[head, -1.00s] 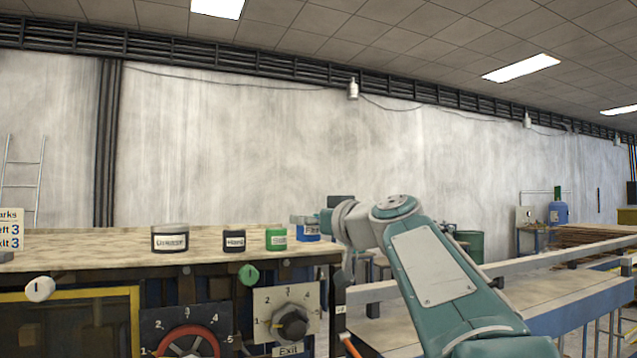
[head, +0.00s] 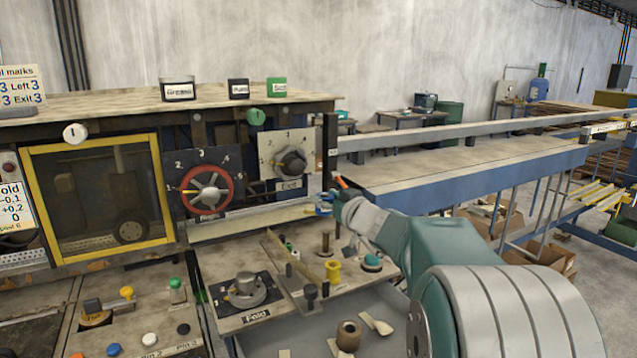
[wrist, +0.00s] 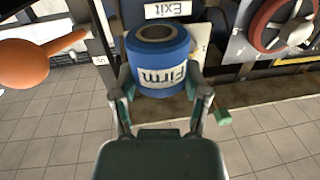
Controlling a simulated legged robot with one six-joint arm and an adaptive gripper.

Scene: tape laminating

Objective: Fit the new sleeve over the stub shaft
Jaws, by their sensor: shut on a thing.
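My gripper (wrist: 161,93) is shut on a blue sleeve (wrist: 157,54) with a white label reading "Firm". The sleeve has a round bore, and its open end shows in the wrist view. In the head view, my gripper (head: 327,203) holds the blue sleeve small and partly hidden, in front of the machine's right end, above the lower shelf. I cannot tell for sure which part is the stub shaft.
Containers labelled "Hard" (head: 238,89) and "Soft" (head: 277,88) stand on the machine top. A red handwheel (head: 206,188) and the "Exit" dial (head: 291,163) are close to my gripper. An orange knob (wrist: 38,62) is near in the wrist view.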

